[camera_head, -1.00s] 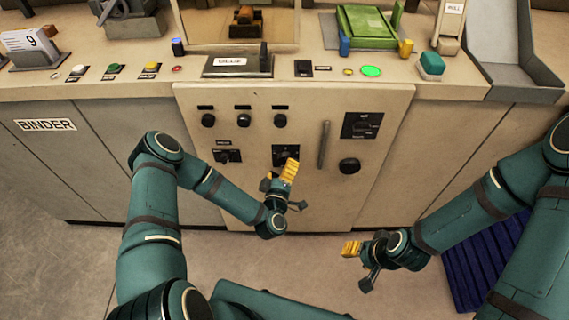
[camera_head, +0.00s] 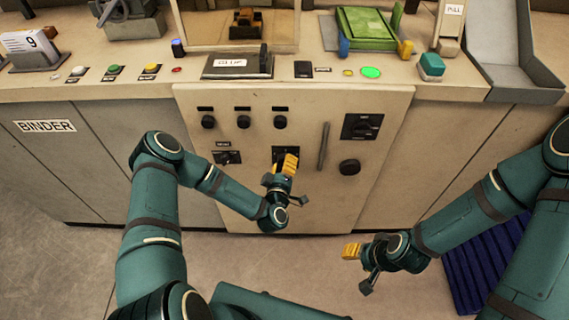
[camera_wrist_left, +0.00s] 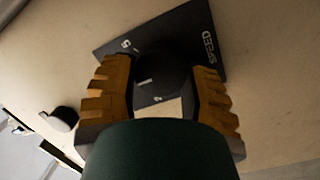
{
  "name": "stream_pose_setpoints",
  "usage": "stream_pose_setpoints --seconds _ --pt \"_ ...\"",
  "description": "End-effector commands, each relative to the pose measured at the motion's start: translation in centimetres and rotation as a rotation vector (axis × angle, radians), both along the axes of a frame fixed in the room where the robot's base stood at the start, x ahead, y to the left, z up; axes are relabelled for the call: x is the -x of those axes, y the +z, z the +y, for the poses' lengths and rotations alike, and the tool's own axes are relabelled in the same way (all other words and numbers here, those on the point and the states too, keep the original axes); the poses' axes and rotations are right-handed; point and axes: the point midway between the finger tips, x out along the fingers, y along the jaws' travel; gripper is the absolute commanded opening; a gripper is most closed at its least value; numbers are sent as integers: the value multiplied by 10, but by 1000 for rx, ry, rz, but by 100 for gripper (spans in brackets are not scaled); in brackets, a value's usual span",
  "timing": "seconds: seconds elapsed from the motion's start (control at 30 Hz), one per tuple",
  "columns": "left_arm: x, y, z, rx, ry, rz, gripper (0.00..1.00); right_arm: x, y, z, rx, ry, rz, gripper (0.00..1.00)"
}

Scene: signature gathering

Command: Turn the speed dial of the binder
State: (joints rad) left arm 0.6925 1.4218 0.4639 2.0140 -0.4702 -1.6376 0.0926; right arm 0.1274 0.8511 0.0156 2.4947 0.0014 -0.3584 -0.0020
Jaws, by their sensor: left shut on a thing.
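The binder (camera_head: 340,200) has a beige front panel with several black knobs and switches. The speed dial (camera_wrist_left: 160,78) is a round black knob on a black plate (camera_wrist_left: 205,45) marked "SPEED" in the left wrist view. My left gripper (camera_head: 289,160) is at the panel in the head view, its yellow fingers covering most of that dial. In the left wrist view the fingers (camera_wrist_left: 165,95) stand one on each side of the knob and are shut on it. My right gripper (camera_head: 358,265) hangs in front of the panel, touching nothing; its finger opening is too small to judge.
Three round knobs (camera_head: 243,122) and a switch (camera_head: 227,157) sit left of and above my left gripper. A vertical handle (camera_head: 323,146) and another black knob (camera_head: 349,167) are to its right. A blue slatted pallet (camera_head: 487,262) lies on the floor at right.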

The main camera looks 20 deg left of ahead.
Motion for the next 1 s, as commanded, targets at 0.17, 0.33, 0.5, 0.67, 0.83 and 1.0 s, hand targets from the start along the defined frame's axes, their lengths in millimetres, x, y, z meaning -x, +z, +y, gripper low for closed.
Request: stream_pose_setpoints --seconds 0.17,0.33,0.5,0.67,0.83,1.0 --pt "-1 1 1 -45 2 12 12 1 4 0 0 1 2 47" --pt "-1 3 1 -139 2 39 12 2 12 0 -1 1 5 47" --pt "-1 5 1 -277 2 76 12 4 22 1 -2 3 9 47" --pt "-2 5 0 -423 2 116 12 6 30 1 -3 3 14 47" --pt "-2 5 0 -578 3 161 12 7 37 1 -3 4 16 47" --pt "-2 6 0 -722 5 201 12 8 42 1 -4 4 19 47"
